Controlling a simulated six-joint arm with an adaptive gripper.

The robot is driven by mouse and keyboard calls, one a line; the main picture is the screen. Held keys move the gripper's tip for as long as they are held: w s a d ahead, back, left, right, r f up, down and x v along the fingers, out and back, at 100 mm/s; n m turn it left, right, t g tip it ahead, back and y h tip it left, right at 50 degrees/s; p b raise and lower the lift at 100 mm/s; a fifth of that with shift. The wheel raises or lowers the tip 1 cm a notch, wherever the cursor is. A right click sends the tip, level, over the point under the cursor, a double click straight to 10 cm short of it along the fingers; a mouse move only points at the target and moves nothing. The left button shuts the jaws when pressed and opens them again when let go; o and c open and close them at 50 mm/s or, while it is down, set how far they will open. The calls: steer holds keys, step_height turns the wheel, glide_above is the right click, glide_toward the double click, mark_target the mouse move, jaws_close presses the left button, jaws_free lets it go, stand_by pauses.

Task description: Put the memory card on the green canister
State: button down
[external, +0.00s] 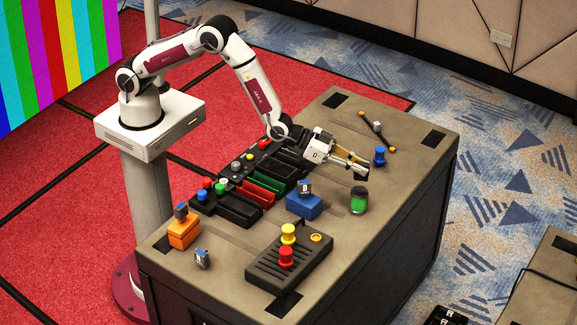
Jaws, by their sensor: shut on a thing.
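My gripper (359,168) is shut, reaching to the right over the table. A small dark piece shows at its fingertips, which I take to be a memory card; the fingers hide most of it. The green canister (358,204), with a dark top, stands upright on the table just below the fingertips in the picture. The gripper is above it, apparently apart from it. Similar small grey-blue cards stand on the blue block (304,208), on the orange block (183,236) and on the table near the front left (202,259).
A blue knob (379,156) stands behind the canister. A thin rod (376,130) lies at the far end. A dark ribbed box (290,260) with yellow and red knobs is in front. Dark, red and green trays (240,210) line the left side. Bare table lies right of the canister.

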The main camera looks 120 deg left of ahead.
mark_target(358, 179)
steer(key=shift+f, duration=0.1)
steer(key=shift+f, duration=1.8)
steer(key=shift+f, duration=0.1)
steer(key=c, duration=2)
jaws_free()
steer(key=shift+v, duration=6.05)
